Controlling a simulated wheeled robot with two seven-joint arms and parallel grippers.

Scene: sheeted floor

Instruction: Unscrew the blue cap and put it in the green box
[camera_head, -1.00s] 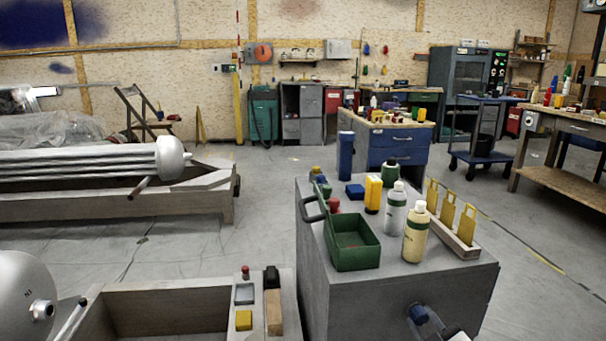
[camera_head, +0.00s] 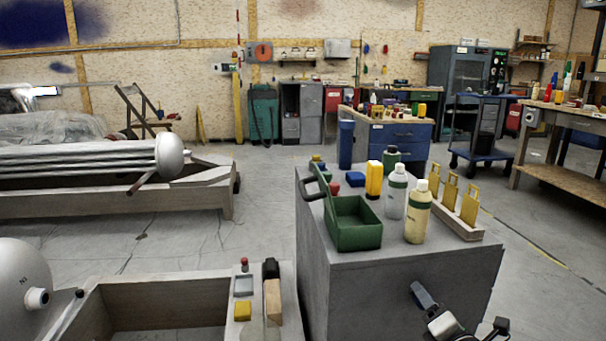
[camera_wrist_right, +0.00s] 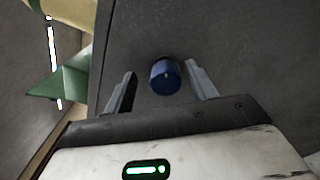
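The blue cap (camera_wrist_right: 165,77) shows in the right wrist view against a dark grey surface. It lies between the two fingers of my right gripper (camera_wrist_right: 163,88), with a gap on each side. That gripper is open; in the head view it (camera_head: 460,312) is at the bottom, in front of the grey cabinet. I cannot make out the cap in the head view now. The open green box (camera_head: 357,240) stands on the cabinet top, near its left front edge. A green corner, probably of this box, shows at the left in the wrist view. My left gripper is not in view.
The grey cabinet (camera_head: 405,285) also carries a cream bottle (camera_head: 418,215), a white bottle (camera_head: 395,195), a yellow item (camera_head: 374,180) and a rack (camera_head: 458,218) with yellow pieces. A wooden crate (camera_head: 165,290) stands at lower left. Floor is open behind.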

